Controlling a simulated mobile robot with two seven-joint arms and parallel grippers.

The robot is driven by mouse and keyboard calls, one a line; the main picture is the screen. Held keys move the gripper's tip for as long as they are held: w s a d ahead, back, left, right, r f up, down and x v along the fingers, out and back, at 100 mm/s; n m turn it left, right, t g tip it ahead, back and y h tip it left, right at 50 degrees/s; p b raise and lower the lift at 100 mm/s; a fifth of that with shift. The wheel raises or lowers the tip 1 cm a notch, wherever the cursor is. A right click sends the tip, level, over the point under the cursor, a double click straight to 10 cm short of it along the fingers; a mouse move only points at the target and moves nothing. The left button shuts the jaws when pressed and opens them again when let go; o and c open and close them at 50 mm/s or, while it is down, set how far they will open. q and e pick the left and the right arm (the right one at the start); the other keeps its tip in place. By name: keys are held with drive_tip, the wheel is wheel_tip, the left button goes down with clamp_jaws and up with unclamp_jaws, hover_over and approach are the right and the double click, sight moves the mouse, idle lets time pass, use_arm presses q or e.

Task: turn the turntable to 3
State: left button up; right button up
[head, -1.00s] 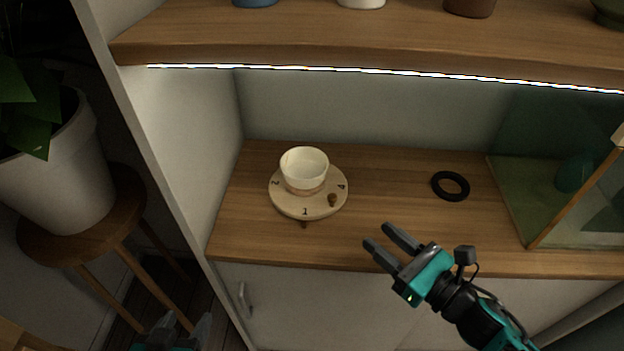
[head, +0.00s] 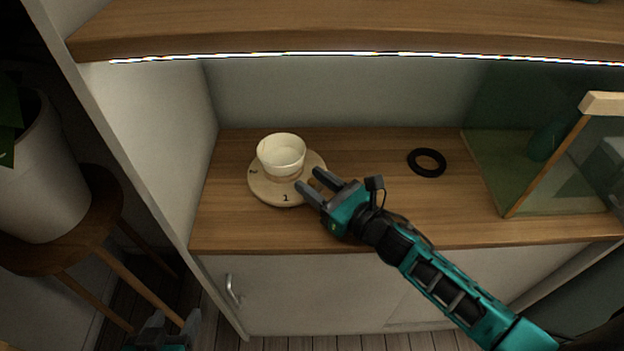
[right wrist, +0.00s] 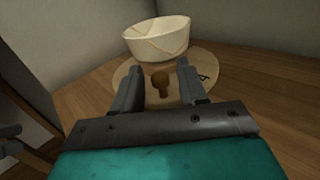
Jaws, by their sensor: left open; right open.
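The turntable (head: 262,190) is a round pale wooden disc on the wooden counter, with numbers on its rim. The 1 faces the front. A cream bowl with seam lines (head: 281,155) stands on it. My right gripper (head: 308,180) is open at the turntable's right front edge, covering part of the rim in the head view. In the right wrist view, a small brown peg (right wrist: 161,83) on the turntable stands between the open fingers, seemingly untouched. My left gripper (head: 172,326) is open at the bottom left, low and away from the counter.
A black ring (head: 427,162) lies on the counter to the right. A glass-sided case (head: 540,175) stands further right. A shelf (head: 340,28) with a light strip hangs above. A side wall closes the left; a potted plant stands on a stool beyond it.

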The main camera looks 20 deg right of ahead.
drive_tip(key=shift+w+a, duration=0.3)
drive_tip(key=shift+w, duration=0.15)
clamp_jaws()
idle(0.4)
